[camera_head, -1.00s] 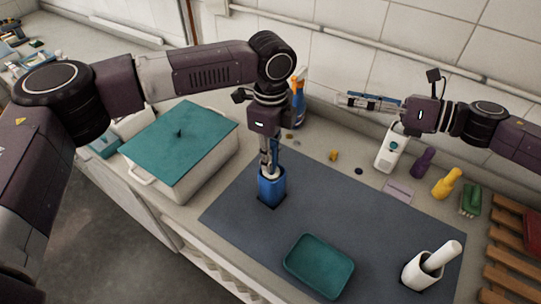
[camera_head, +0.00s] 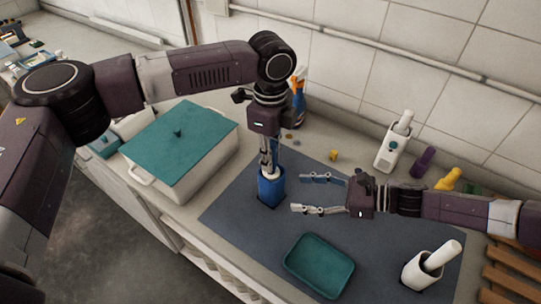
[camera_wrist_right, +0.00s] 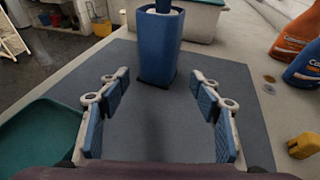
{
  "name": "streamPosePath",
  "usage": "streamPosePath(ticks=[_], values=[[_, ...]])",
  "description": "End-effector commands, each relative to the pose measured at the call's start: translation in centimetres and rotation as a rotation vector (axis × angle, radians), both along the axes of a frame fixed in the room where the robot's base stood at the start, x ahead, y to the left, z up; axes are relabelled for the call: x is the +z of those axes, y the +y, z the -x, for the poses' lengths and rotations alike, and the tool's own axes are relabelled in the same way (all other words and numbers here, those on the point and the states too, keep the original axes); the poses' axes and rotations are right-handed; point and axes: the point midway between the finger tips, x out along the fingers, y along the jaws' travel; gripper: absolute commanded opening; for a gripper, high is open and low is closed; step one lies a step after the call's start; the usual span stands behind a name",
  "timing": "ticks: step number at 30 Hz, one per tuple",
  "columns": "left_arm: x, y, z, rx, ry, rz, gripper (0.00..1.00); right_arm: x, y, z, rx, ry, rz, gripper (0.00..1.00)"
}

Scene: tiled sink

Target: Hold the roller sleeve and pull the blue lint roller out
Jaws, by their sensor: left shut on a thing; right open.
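The blue roller sleeve (camera_head: 271,191) stands upright on the dark mat, left of the middle; it also shows ahead in the right wrist view (camera_wrist_right: 158,52). The blue lint roller (camera_wrist_right: 164,5) sticks up out of the sleeve's top; most of it is hidden. My left gripper (camera_head: 269,170) points down just over the sleeve, shut on the lint roller's upper end. My right gripper (camera_head: 300,193) is open and empty, low over the mat to the right of the sleeve. Its fingers (camera_wrist_right: 158,113) point at the sleeve, apart from it.
A dark mat (camera_head: 225,215) covers the counter. A green tray (camera_head: 319,266) lies at its front, and a white mortar with a pestle (camera_head: 423,270) stands front right. A white box with a green lid (camera_head: 180,147) is at left. Bottles (camera_head: 298,92) stand behind.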

Motion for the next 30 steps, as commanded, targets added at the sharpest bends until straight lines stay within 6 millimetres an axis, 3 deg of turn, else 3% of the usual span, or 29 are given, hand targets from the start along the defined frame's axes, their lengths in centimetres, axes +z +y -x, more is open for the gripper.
streamPosePath(ticks=[15, 30], values=[[0.1, 0.0, 0.0, 0.0, 0.0, 0.001, 0.0, -2.1, 6.6, -2.0, 0.0, 0.002, -0.001, 0.58], [0.0, -0.2, 0.1, -0.003, 0.001, 0.005, 0.0, -2.5, 8.0, -2.4, 0.002, 0.001, -0.001, 0.58]])
